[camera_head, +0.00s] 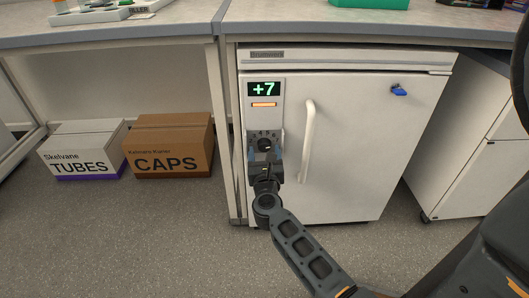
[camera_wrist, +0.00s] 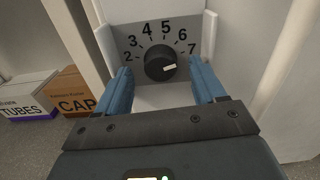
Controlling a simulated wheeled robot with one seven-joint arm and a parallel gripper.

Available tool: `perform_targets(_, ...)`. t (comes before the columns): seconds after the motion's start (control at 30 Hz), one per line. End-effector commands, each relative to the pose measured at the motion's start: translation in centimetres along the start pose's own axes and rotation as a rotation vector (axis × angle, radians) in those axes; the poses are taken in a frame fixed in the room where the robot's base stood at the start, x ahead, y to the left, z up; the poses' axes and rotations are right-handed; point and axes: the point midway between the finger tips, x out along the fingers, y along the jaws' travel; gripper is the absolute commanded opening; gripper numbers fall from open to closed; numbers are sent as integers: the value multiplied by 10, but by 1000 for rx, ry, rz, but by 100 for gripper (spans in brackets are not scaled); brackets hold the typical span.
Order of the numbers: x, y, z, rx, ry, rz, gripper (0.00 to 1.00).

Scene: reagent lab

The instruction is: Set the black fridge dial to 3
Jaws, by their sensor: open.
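In the head view the dial (camera_head: 264,145) sits low on the fridge's (camera_head: 345,140) left side, below a green display (camera_head: 263,89) reading +7. My gripper (camera_head: 265,158) is in front of the dial. In the wrist view my gripper (camera_wrist: 161,78) is open, with one blue finger at each side of the dial and visible gaps. Whether the fingertips reach the dial's depth is hard to tell.
A white vertical door handle (camera_head: 308,140) stands close right of my gripper. A white tubes box (camera_head: 82,150) and a brown caps box (camera_head: 168,145) stand on the floor at left. The counter (camera_head: 350,20) runs above.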

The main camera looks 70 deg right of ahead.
Motion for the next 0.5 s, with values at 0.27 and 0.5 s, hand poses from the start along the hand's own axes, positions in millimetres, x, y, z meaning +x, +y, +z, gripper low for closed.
perform_targets(0.27, 14, 0, 0, 0, 0, 0, 69)
perform_targets(0.5, 14, 0, 0, 0, 0, 1, 64)
